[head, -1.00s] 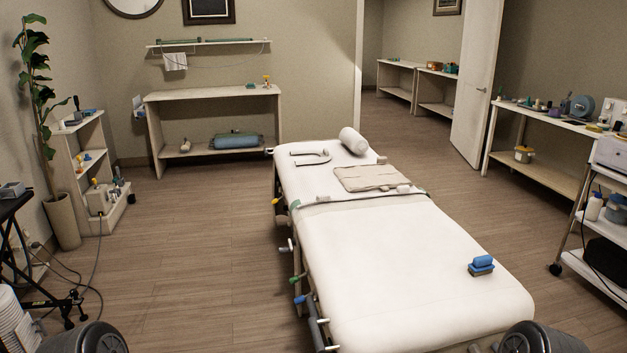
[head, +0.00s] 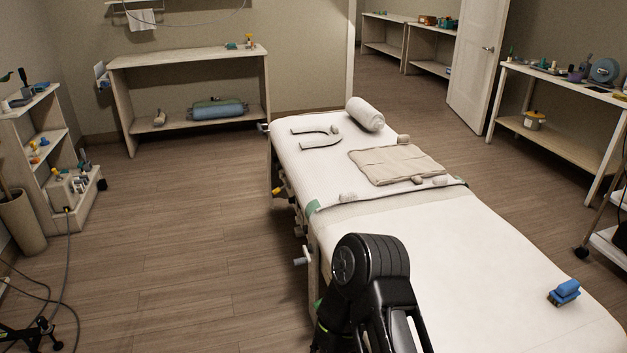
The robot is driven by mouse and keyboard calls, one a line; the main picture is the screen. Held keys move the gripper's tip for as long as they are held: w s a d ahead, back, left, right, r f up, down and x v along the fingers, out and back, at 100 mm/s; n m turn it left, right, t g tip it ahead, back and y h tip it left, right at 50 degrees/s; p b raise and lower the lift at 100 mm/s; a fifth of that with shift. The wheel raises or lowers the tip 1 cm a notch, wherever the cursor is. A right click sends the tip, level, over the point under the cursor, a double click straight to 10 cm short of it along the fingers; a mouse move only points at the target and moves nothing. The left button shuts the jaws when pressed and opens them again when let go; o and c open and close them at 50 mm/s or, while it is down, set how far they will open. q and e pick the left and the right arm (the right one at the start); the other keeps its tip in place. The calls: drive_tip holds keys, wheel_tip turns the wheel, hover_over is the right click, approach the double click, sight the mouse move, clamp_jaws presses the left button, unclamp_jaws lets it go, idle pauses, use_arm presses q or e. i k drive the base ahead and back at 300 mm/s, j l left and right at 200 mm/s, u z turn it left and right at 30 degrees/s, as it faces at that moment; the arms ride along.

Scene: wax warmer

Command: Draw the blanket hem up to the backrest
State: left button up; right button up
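The white blanket (head: 470,255) covers the near part of the treatment bed. Its hem (head: 385,197) is a band running across the bed, with a green patch at its left end. Beyond it lies the bed's pale far section, which seems to be the backrest (head: 320,172). A folded beige cloth (head: 397,164) lies there close to the hem, with small pale pieces beside it. One of my black arms rises at the bottom centre and hides part of the bed's left edge. No gripper fingertips can be made out.
A rolled white towel (head: 365,114) and a U-shaped piece (head: 318,137) lie at the bed's far end. Knobs stick out along the bed's left side. The floor left of the bed is open.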

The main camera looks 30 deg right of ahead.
sight(347, 197)
drive_tip(key=i+j+z, duration=0.1)
drive_tip(key=i+z, duration=0.25)
drive_tip(key=i+j+z, duration=0.35)
drive_tip(key=i, duration=0.2)
drive_tip(key=i+j+z, duration=0.1)
drive_tip(key=z, duration=0.35)
drive_tip(key=i+j+z, duration=0.25)
drive_tip(key=z, duration=0.2)
drive_tip(key=i+j+z, duration=0.2)
drive_tip(key=z, duration=0.25)
drive_tip(key=i+j+z, duration=0.1)
drive_tip(key=j+z, duration=0.6)
drive_tip(key=z, duration=0.25)
drive_tip(key=j+z, duration=0.45)
drive_tip(key=j, duration=0.2)
